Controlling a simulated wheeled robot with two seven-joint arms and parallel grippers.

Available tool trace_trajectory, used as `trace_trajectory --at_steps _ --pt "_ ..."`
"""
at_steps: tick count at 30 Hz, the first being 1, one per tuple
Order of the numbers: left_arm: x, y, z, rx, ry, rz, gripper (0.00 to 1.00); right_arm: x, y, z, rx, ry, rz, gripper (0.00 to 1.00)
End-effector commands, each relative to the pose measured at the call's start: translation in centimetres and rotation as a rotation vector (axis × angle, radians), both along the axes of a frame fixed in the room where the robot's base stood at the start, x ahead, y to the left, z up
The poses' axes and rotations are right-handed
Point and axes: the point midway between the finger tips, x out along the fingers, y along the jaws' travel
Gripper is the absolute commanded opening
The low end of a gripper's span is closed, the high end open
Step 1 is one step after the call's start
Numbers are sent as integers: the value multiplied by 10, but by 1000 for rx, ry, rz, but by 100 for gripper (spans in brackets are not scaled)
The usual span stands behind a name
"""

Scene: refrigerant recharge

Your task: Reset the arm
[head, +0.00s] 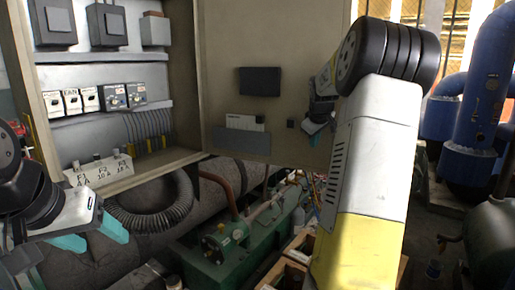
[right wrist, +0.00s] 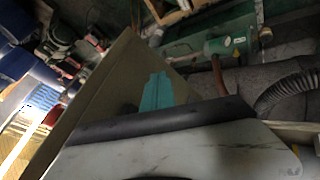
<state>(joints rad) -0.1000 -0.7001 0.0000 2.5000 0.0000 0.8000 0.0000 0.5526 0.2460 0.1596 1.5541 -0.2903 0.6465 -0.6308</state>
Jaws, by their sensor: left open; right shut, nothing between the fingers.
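My right arm rises through the right of the head view, white and yellow with a black joint on top. Its gripper (head: 316,127) is small and partly hidden behind the arm, in front of the open cabinet door (head: 285,60). In the right wrist view its teal fingers (right wrist: 157,92) are together with nothing between them. My left gripper (head: 92,236) is at the lower left of the head view, its teal fingertips apart and empty, below the fuse block (head: 98,172).
The beige electrical cabinet (head: 180,80) holds breakers and switches. Below it are a grey corrugated hose (head: 150,218) and a green compressor unit (head: 225,255). Blue pipes (head: 485,100) stand at the right. Wooden crates (head: 290,270) lie at the bottom, partly hidden by my right arm.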

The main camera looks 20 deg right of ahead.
Motion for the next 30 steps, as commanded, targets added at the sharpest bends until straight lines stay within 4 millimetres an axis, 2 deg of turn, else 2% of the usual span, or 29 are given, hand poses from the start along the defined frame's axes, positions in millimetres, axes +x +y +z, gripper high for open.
trace_trajectory --at_steps 2,5,8,11,12,15,18,21,25,27,30 --pt "0 0 0 0 0 0 61 -1 1 1 0 0 0 0" --pt "0 0 0 0 0 0 61 -5 14 7 11 -5 0 0" --pt "0 0 0 0 0 0 61 -21 52 20 47 -15 1 0" --pt "0 0 0 0 0 0 61 -55 108 34 113 -27 -9 0" --pt "0 0 0 0 0 0 61 -72 132 38 145 -31 -14 0" --pt "0 0 0 0 0 0 61 -121 186 41 233 -36 -33 0" --pt "0 0 0 0 0 0 61 -173 232 35 325 -33 -53 0" --pt "0 0 0 0 0 0 61 -224 269 22 417 -23 -71 0" --pt "0 0 0 0 0 0 61 -277 301 1 517 -1 -92 0" --pt "0 0 0 0 0 0 61 -297 312 -9 556 11 -100 0" --pt "0 0 0 0 0 0 61 -315 320 -19 590 24 -108 0"
